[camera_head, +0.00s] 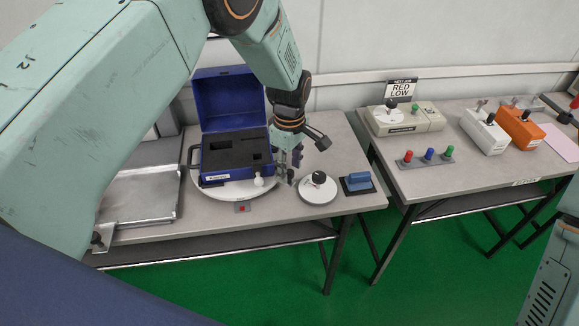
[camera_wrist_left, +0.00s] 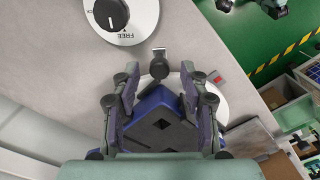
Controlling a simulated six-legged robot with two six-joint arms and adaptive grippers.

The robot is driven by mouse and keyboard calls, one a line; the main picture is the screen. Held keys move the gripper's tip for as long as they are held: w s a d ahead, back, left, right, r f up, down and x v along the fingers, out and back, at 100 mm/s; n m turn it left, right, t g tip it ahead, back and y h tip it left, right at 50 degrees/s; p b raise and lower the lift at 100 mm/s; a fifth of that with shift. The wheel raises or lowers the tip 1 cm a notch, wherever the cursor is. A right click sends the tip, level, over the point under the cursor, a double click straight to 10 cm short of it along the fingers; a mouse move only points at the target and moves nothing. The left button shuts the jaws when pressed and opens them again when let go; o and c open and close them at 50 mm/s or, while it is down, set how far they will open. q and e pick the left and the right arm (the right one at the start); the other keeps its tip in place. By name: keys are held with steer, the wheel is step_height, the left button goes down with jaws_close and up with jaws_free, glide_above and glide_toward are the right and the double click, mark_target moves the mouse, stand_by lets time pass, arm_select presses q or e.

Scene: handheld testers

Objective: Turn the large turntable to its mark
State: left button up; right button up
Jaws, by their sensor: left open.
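The large turntable (camera_head: 238,194) is a pale round disc on the left table, mostly hidden under an open blue case (camera_head: 236,152) with dark foam. A red mark (camera_head: 242,208) sits on a small grey plate at the front edge of the disc. My left gripper (camera_head: 290,168) is open, just right of the case, with fingers pointing down. In the left wrist view its fingers (camera_wrist_left: 158,88) are spread over the blue case (camera_wrist_left: 155,128); the disc's edge (camera_wrist_left: 225,108) and red mark (camera_wrist_left: 221,80) show right of them.
A metal tray (camera_head: 140,195) lies at left. The right table holds testers (camera_head: 405,118) and coloured buttons (camera_head: 427,157). A gap separates the tables.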

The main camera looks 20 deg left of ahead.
arm_select(q)
step_height(320, 180, up, 11)
stand_by(0.3)
stand_by(0.4)
